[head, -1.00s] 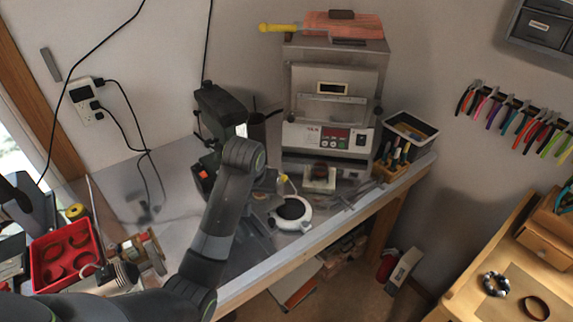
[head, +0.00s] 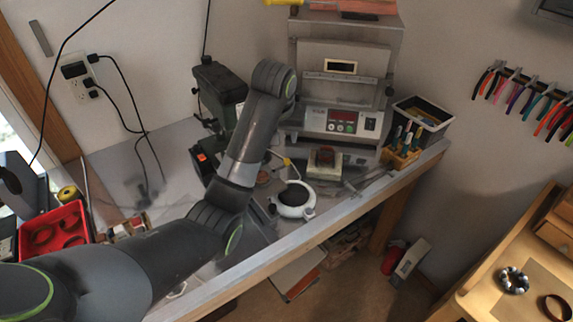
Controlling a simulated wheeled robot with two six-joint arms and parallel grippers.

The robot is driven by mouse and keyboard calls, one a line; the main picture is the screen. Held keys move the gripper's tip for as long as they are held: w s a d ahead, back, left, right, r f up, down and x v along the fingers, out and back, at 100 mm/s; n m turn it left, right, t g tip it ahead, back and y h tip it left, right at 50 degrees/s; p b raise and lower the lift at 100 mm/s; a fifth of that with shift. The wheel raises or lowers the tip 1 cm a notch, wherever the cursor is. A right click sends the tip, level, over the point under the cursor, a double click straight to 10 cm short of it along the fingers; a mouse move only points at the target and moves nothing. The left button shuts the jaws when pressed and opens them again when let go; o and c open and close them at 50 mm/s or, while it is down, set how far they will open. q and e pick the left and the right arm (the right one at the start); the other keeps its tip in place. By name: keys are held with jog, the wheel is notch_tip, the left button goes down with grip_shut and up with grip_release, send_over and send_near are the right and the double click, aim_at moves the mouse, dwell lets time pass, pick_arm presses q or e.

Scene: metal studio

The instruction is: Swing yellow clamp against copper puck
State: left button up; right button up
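A small yellow piece (head: 287,162), which looks like the yellow clamp, stands just behind a white round stand with a dark top (head: 293,199). A small copper-brown disc (head: 263,177), likely the copper puck, lies left of the yellow piece, close to my arm. Whether the two touch is too small to tell. My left arm reaches in from the lower left and bends high over the bench, in front of the grey machine's left side. Its gripper is mostly hidden behind the arm, so its fingers cannot be made out. My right gripper is not in view.
A grey machine (head: 346,57) stands at the bench's back, with a reddish piece on a pale block (head: 325,158) before it. A black bin (head: 421,115) and tool holder (head: 402,158) stand right. A red tray (head: 50,232) is at left. The bench's front edge (head: 330,222) runs diagonally.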

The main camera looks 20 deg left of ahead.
pick_arm(q)
jog(key=b, duration=0.6)
send_near(287, 160)
jog(key=p+x, duration=0.2)
jog(key=x, duration=0.6)
jog(key=shift+s+f, duration=0.1)
jog(key=shift+f, duration=0.05)
grip_shut()
